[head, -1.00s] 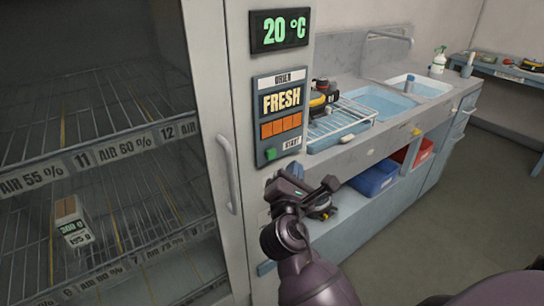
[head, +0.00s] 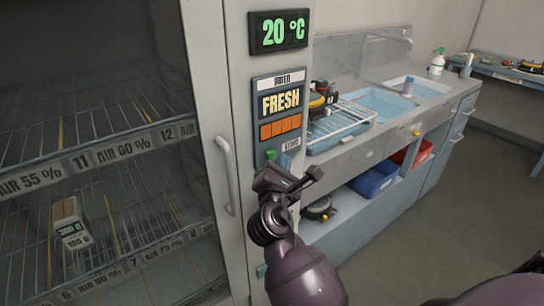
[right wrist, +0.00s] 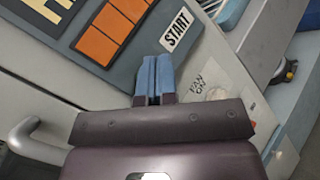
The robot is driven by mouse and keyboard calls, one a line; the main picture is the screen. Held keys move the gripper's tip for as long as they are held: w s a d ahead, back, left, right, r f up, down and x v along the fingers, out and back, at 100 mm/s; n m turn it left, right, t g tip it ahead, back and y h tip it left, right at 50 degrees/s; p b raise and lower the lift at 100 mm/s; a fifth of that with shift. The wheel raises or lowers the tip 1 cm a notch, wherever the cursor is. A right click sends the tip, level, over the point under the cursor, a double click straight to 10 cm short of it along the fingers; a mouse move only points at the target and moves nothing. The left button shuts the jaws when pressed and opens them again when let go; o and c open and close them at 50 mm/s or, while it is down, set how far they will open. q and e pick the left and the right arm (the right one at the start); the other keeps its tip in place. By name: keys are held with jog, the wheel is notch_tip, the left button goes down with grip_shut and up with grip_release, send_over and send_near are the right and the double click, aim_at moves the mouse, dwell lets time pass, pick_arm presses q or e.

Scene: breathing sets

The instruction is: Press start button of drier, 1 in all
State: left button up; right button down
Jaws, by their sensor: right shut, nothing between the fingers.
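The drier's control panel (head: 279,117) is a dark plate on the cabinet's front post, reading FRESH above orange squares. Its green start button (head: 270,155) shows at the lower left of the panel, beside the START label (head: 291,144). My right gripper (head: 286,161) is shut and empty at the panel's lower edge, just right of the button. In the right wrist view its blue fingers (right wrist: 154,73) lie together over the panel's lower part, near the START label (right wrist: 177,30). The button is not visible there. I cannot tell whether the fingertips touch the panel. My left gripper is not in view.
The drier's glass door with its handle (head: 229,176) stands left of the panel. A display (head: 279,31) above reads 20 °C. A sink counter (head: 400,120) with a wire rack (head: 340,122) is at the right. The floor at the right is open.

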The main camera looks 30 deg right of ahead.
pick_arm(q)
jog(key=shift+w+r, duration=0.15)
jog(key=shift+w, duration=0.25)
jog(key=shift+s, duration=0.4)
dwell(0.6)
pick_arm(e)
jog(key=shift+w, duration=0.15)
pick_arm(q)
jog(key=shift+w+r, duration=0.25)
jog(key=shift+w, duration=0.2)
pick_arm(e)
jog(key=shift+w, duration=0.3)
